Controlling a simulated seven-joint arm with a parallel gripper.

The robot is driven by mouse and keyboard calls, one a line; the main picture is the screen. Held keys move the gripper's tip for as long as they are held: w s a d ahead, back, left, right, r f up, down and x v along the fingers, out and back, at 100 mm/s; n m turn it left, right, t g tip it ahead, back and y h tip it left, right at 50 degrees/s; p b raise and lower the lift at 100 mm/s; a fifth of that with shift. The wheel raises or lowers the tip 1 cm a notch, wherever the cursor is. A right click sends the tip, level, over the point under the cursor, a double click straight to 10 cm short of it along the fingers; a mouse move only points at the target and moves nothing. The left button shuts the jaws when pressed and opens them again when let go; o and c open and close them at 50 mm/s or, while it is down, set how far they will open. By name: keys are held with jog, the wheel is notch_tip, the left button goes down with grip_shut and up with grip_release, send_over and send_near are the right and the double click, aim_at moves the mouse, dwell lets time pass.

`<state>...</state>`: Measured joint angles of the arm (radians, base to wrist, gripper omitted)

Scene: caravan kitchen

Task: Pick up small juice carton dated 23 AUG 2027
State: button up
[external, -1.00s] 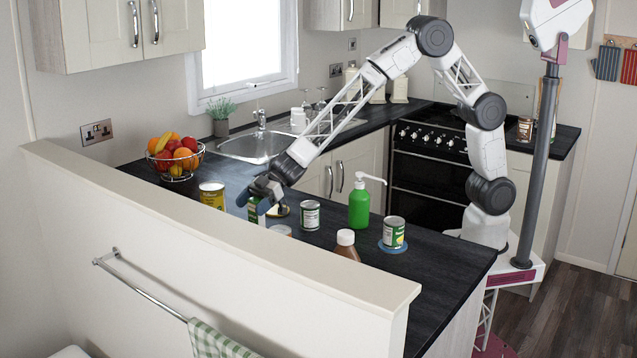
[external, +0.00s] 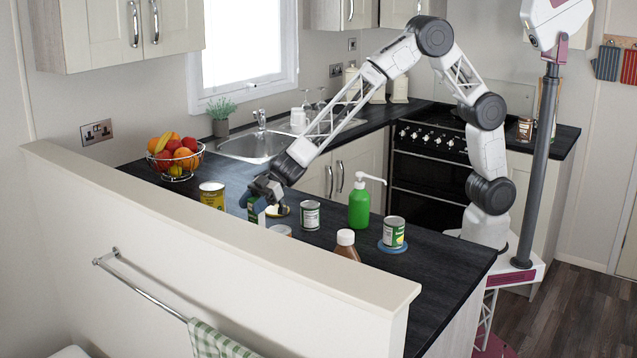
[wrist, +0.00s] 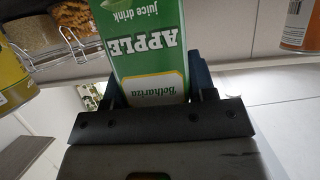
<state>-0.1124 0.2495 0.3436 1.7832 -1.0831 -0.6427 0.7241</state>
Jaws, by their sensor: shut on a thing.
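A small green and white juice carton (wrist: 148,45) fills the middle of the wrist view, its printed words "APPLE juice drink" upside down. My gripper (wrist: 158,88) is shut on it, with a dark blue finger on each side. In the external view the carton (external: 256,210) shows below my gripper (external: 266,190), partly covered by the fingers and the low wall. I cannot tell whether its base touches the counter. No date is readable on the visible face.
A yellow can (external: 212,196) stands left of the carton. A fruit bowl (external: 175,160) is behind left.

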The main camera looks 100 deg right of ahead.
jog(key=shift+r, duration=0.15)
notch_tip(320, 180, up, 10)
jog(key=shift+f, duration=0.1)
dwell(0.5)
